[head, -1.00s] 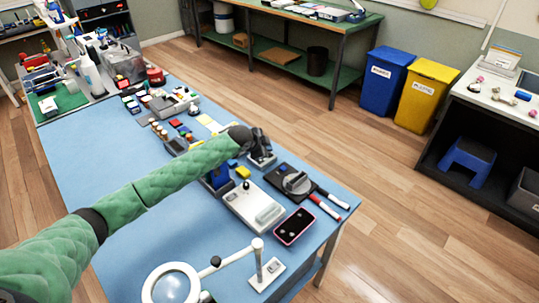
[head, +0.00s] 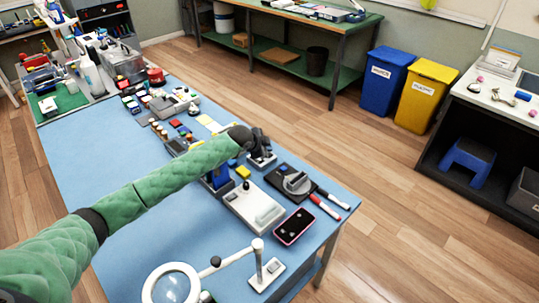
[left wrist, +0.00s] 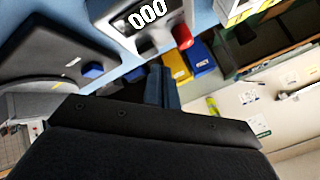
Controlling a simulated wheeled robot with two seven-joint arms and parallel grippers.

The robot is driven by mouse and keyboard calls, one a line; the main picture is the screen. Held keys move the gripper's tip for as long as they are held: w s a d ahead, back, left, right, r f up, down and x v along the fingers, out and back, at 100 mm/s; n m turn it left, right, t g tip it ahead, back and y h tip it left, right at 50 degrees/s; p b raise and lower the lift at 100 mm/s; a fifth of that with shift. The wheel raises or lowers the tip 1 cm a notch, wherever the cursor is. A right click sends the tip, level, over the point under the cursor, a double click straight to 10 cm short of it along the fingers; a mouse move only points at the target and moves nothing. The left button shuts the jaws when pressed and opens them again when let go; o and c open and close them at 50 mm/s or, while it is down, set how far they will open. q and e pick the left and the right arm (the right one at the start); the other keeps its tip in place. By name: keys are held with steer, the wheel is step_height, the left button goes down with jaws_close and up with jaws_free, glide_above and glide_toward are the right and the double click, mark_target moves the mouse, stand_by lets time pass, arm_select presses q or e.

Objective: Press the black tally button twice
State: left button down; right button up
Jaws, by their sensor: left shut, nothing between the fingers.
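A grey tally counter (head: 263,163) stands on the blue table, partly hidden by my left gripper (head: 262,145). In the left wrist view the counter's display (left wrist: 147,14) reads 000, and a red part (left wrist: 183,37) shows beside it. My left gripper's fingers (left wrist: 161,88) are shut and empty, close to the counter. The black button cannot be made out; it may be hidden by the gripper. I cannot tell whether the fingers touch it. My right gripper is not in view.
A black pad (head: 273,177) with a round grey item, a white device (head: 236,207) with a black knob, two markers (head: 328,204) and a red-edged phone (head: 294,227) crowd nearby. A magnifier (head: 172,285) stands in front. The table's left part (head: 95,165) is clear.

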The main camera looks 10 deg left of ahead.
arm_select(q)
steer(key=shift+f, duration=0.9)
stand_by(1.7)
steer(key=shift+r, duration=0.1)
steer(key=shift+r+p, duration=0.8)
step_height(320, 180, up, 5)
steer(key=p, duration=0.3)
steer(key=shift+p, duration=0.35)
stand_by(2.4)
